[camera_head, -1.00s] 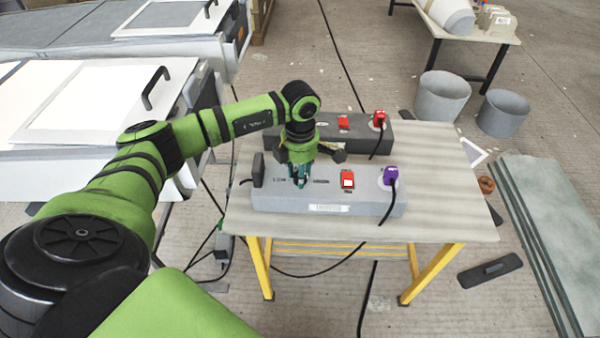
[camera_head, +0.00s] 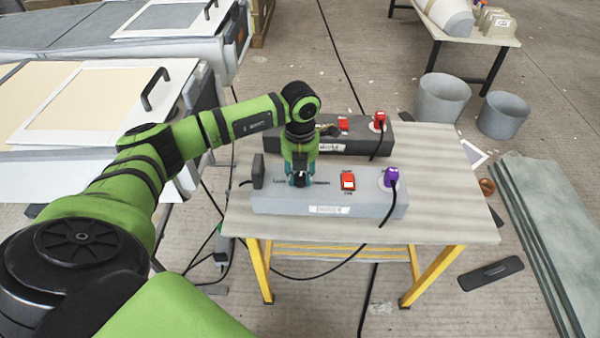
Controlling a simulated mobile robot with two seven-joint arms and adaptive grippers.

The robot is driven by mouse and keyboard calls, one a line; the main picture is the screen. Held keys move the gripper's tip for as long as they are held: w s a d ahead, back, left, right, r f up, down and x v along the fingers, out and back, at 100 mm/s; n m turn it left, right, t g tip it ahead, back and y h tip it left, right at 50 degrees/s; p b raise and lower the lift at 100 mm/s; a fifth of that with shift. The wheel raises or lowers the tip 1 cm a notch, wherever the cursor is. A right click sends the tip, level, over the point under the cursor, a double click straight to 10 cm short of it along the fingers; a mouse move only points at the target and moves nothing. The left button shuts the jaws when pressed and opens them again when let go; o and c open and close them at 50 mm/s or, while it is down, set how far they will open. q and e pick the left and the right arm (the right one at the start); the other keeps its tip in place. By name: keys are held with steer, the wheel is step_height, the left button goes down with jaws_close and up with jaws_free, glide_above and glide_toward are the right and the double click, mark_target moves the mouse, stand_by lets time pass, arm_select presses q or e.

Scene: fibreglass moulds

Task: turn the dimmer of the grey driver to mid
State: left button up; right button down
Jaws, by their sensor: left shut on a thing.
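The grey driver (camera_head: 275,203) is the nearer, lighter long box on the small table, with a white label on its front. A red switch (camera_head: 348,181) and a purple plug (camera_head: 391,177) with a black cable sit on its top at the right. My left gripper (camera_head: 300,181) is on the left half of the driver's top, shut on the dimmer there. The gripper's fingers hide most of the dimmer, so I cannot tell its setting. My right gripper is not in view.
A darker driver (camera_head: 268,143) with a red switch and red plug (camera_head: 379,119) stands just behind, partly hidden by my left arm. The table (camera_head: 440,190) is bare at the right. Grey buckets (camera_head: 442,98) stand on the floor beyond.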

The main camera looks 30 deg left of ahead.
mark_target(300, 176)
arm_select(q)
steer(key=shift+n, duration=1.4)
steer(key=o, duration=1.1)
steer(key=shift+o, duration=0.2)
step_height(300, 176, up, 12)
